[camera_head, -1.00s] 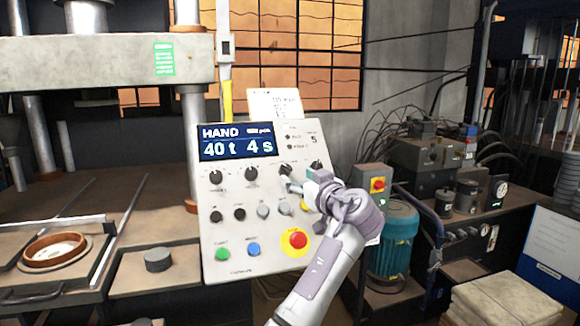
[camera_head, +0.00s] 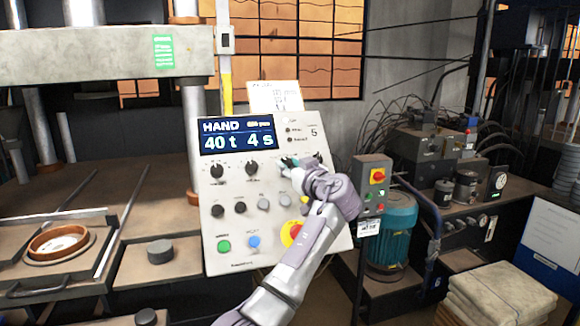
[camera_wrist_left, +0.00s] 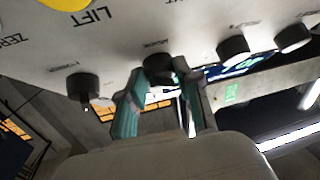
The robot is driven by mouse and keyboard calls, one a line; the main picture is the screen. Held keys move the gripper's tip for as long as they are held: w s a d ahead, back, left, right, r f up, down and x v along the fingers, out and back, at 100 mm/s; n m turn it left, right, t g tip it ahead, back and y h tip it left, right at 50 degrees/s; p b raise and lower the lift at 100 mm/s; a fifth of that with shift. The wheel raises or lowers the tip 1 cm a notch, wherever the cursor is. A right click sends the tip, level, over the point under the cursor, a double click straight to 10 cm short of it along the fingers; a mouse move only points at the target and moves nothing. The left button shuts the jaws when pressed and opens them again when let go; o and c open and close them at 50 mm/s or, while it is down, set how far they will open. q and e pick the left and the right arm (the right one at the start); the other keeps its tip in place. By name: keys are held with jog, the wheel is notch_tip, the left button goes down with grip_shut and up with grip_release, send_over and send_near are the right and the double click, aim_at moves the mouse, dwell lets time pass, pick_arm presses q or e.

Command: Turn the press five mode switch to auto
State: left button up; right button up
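The press control panel (camera_head: 222,266), marked 5, stands tilted in the middle of the head view. Its display (camera_head: 237,137) reads HAND, 40 t, 4 s. My left gripper (camera_head: 288,163) is at the upper row of knobs, over the third from the left. In the left wrist view the mode knob (camera_wrist_left: 159,69) is black and sits between the two teal fingertips of my left gripper (camera_wrist_left: 158,85). The fingers straddle it and look slightly apart from it; contact is not clear. The knob's pointer is hidden. My right gripper is not in view.
Two more knobs (camera_head: 216,170) (camera_head: 252,169) are left of the gripper. A switch box (camera_head: 375,180) stands close right.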

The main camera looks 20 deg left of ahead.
pick_arm(q)
grip_shut()
jog(key=shift+a+m+t+h, duration=0.1)
jog(key=shift+m+t+h, duration=0.2)
jog(key=shift+m+h, duration=0.15)
jog(key=shift+s+m+t+h, duration=0.1)
jog(key=shift+m+t+h, duration=0.35)
jog(key=shift+m, duration=0.4)
jog(key=shift+a+m+t+h, duration=0.15)
jog(key=shift+m+t+h, duration=0.4)
jog(key=shift+m, duration=0.65)
jog(key=m+h+p, duration=0.1)
jog(key=m+p, duration=0.1)
jog(key=m+h+p, duration=0.1)
jog(key=m+p, duration=0.1)
jog(key=m+t+h+p, duration=0.1)
jog(key=h+p, duration=0.1)
jog(key=shift+s+a+r+m, duration=0.2)
jog(key=shift+r+m, duration=0.1)
jog(key=shift+m, duration=0.1)
jog(key=shift+f+m+h+p, duration=0.2)
jog(key=shift+m+h+p, duration=0.35)
jog(key=shift+m+p, duration=0.3)
